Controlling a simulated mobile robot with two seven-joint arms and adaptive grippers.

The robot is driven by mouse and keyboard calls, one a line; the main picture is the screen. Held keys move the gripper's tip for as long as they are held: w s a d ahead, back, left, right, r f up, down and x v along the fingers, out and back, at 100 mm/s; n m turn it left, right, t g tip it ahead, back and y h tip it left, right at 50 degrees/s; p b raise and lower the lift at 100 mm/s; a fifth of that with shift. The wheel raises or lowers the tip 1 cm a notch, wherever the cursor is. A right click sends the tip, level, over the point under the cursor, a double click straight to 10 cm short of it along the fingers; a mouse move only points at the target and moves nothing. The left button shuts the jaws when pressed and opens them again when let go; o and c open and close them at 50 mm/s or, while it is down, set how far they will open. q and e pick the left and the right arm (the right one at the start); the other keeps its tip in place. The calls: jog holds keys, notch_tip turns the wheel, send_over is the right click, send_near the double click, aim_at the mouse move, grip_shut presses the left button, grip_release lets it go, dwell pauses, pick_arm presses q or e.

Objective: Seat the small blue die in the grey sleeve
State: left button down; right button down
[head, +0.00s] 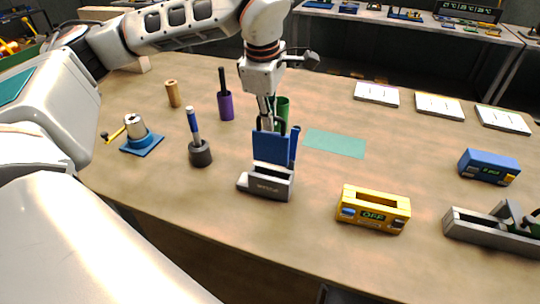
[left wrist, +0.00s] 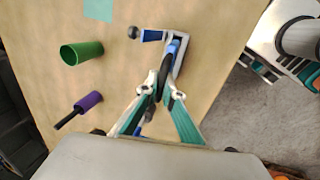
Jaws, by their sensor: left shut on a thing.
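A blue die (head: 271,148), a flat upright block with a dark loop handle on top, is at the top of the grey sleeve (head: 268,188). Its lower edge meets the sleeve's upper edge in the head view; I cannot tell how deep it sits. My left gripper (head: 267,122) is above it, shut on its dark handle. In the left wrist view my left gripper's fingers (left wrist: 164,92) close around the dark handle, with the grey sleeve (left wrist: 182,38) beyond. My right gripper is not in view.
A blue upright handle (head: 294,143) stands close right of the die. A blue-handled stamp (head: 199,150), purple cup (head: 226,106) and green cup (head: 282,108) stand to the left and behind. A yellow box (head: 374,209) is to the right. Bare table lies between sleeve and yellow box.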

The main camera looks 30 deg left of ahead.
aim_at(270, 154)
pick_arm(q)
notch_tip(270, 154, down, 6)
jog(key=shift+f, duration=0.65)
notch_tip(270, 154, down, 4)
jog(key=shift+r, duration=0.2)
jog(key=shift+w, duration=0.1)
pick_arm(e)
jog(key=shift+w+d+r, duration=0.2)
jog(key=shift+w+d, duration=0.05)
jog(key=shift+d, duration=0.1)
pick_arm(q)
jog(key=shift+f, duration=0.1)
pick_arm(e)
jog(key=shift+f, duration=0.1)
pick_arm(q)
jog(key=c, duration=2.3)
grip_release()
jog(key=shift+f, duration=0.1)
jog(key=shift+o, duration=0.4)
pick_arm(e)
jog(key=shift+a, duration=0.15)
